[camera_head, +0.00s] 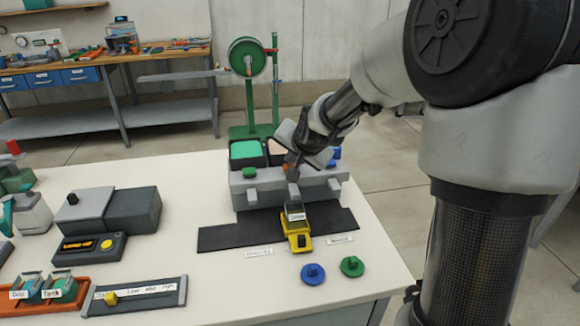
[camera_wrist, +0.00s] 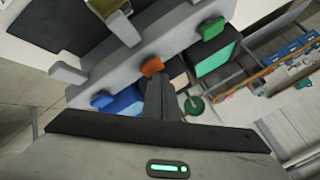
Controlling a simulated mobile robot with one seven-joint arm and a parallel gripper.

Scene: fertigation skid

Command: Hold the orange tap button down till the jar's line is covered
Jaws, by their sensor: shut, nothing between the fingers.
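The orange tap button (camera_wrist: 152,66) sits between the green and blue buttons on the grey tap block (camera_head: 243,198). My gripper (camera_wrist: 158,79) is shut and empty, with its fingertips right at the orange button; I cannot tell whether they press it. In the head view my gripper (camera_head: 292,172) comes down from the upper right and largely hides that button. A yellow-based jar (camera_head: 298,238) with a white label stands below the middle spout on the dark mat. Its line and liquid level are too small to make out.
A green button (camera_head: 249,172) and a blue button (camera_head: 334,158) flank the orange one closely. Blue and green knobs (camera_head: 313,273) stand at the table's front right. A console with a yellow button (camera_head: 106,244) is at left.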

